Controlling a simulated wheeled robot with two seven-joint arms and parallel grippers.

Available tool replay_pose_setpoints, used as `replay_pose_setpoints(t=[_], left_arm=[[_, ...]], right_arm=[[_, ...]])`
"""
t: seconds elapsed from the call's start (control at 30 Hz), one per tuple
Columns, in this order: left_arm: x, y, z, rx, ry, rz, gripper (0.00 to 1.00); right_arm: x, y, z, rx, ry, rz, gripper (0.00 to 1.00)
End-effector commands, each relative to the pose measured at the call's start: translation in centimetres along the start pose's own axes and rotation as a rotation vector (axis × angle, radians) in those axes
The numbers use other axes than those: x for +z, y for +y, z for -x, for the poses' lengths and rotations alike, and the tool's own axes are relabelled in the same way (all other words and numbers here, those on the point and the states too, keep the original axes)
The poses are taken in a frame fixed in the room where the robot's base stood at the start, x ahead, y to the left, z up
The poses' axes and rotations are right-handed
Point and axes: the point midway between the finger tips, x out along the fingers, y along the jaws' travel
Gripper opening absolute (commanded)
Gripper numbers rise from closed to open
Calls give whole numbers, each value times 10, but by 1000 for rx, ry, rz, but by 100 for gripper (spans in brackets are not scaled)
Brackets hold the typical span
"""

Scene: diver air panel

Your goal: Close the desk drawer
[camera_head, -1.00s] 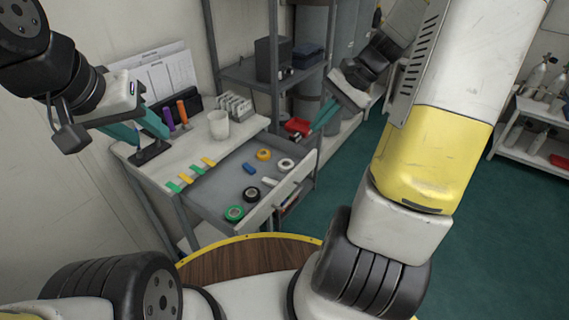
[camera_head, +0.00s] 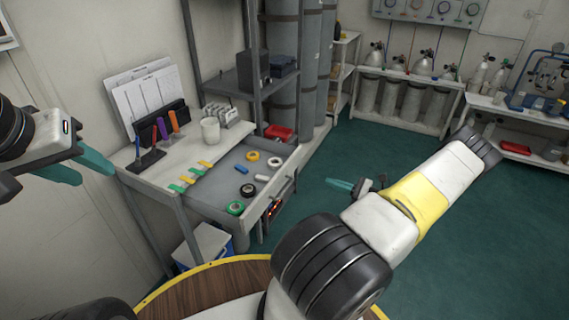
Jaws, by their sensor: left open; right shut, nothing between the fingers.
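The desk drawer (camera_head: 213,191) stands pulled out of the white-topped desk (camera_head: 178,158). Its grey tray holds tape rolls in yellow, white, black and green, and a small blue piece. Its pale front panel (camera_head: 262,200) faces right and toward me. My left gripper (camera_head: 97,176) has teal fingers spread apart and empty, left of the desk and away from the drawer. My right gripper (camera_head: 330,182) is shut and empty, right of the drawer front, with a clear gap between them. My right forearm partly hides its body.
A grey shelf rack (camera_head: 240,85) and tall cylinders stand behind the desk. A blue-and-white box (camera_head: 203,245) sits below the desk. Green floor (camera_head: 370,155) is free to the right.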

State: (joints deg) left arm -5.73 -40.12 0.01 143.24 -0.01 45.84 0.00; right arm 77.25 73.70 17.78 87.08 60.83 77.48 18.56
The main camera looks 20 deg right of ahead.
Motion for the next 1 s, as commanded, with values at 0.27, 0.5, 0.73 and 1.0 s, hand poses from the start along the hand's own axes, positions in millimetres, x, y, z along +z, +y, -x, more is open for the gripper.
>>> replay_pose_setpoints(t=[0.27, 0.5, 0.73, 1.0], left_arm=[[0, 0, 0, 0, 0, 0, 40], [0, 0, 0, 0, 0, 0, 40], [0, 0, 0, 0, 0, 0, 40], [0, 0, 0, 0, 0, 0, 40]], right_arm=[[0, 1, -46, 6, -1, 1, 0], [0, 2, -97, 6, 0, 1, 0], [0, 2, -129, 5, 2, 1, 0], [0, 1, -138, 4, 2, 1, 0]])
